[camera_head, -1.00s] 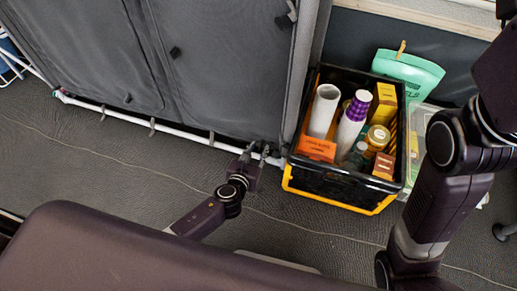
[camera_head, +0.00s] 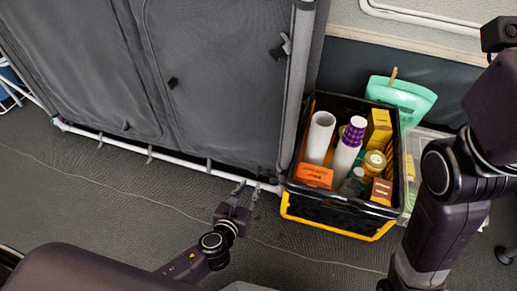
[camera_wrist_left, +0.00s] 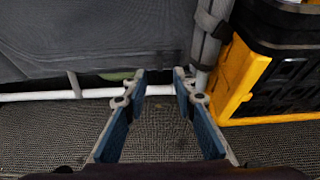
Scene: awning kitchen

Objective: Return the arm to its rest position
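My left gripper (camera_head: 247,187) is low over the dark floor, just in front of the white bottom rail of the grey fabric cabinet. In the left wrist view its two blue-padded fingers (camera_wrist_left: 159,76) are spread apart with only floor and rail showing between them, so it is open and empty. My right arm (camera_head: 440,215) rises at the right side of the head view. Its gripper fingers are outside the frame.
A black and yellow crate (camera_head: 335,213) holding bottles, jars and boxes stands right of the left gripper; it also shows in the wrist view (camera_wrist_left: 240,80). The grey fabric cabinet (camera_head: 215,75) stands behind. A green bag (camera_head: 405,97) is behind the crate. Floor at left is clear.

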